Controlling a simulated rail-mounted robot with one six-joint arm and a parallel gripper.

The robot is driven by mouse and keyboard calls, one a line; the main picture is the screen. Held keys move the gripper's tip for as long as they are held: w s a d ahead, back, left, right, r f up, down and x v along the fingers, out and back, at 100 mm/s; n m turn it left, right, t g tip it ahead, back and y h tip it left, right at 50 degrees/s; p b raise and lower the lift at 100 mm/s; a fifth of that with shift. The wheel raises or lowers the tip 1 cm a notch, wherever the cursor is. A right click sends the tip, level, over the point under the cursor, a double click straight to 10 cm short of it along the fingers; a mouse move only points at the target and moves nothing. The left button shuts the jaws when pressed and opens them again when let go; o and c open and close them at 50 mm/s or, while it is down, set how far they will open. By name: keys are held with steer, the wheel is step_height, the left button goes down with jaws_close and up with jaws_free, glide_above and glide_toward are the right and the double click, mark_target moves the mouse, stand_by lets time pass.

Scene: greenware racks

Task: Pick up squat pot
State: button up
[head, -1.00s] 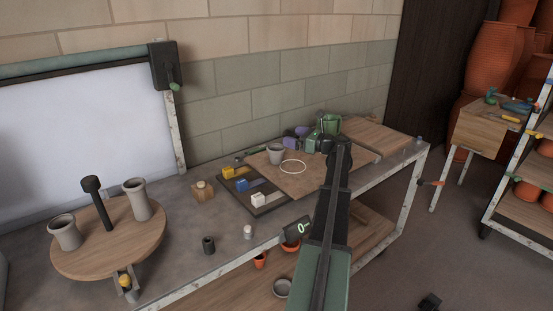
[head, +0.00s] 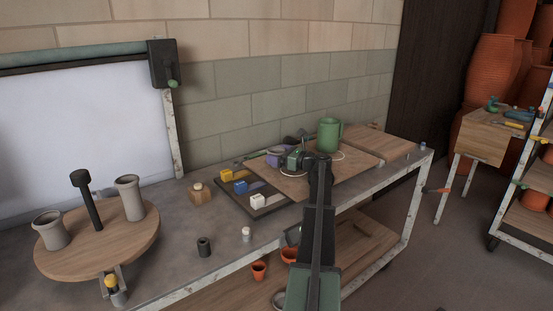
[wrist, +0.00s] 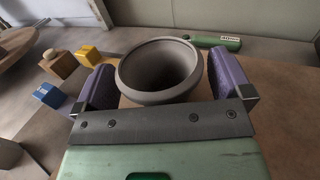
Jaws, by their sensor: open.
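The squat pot (wrist: 160,72) is a grey, wide-mouthed pot, seen from above in the wrist view with its round rim and dark hollow. It stands on the brown board. My gripper (wrist: 166,84) is open, with one purple finger on each side of the pot, close to its rim. I cannot tell whether either finger touches it. In the head view my gripper (head: 280,155) is at the left part of the board and hides most of the pot.
A green mug (head: 329,136) stands on the board (head: 350,163) right of my gripper. A tray (head: 262,209) with yellow, blue and white blocks lies to the left. Further left are a small wooden block (head: 200,194) and a round wooden stand (head: 100,250) with two grey vessels.

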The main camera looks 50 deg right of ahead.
steer(key=shift+w, duration=0.45)
steer(key=c, duration=0.8)
steer(key=shift+c, duration=0.2)
steer(key=shift+r, duration=0.15)
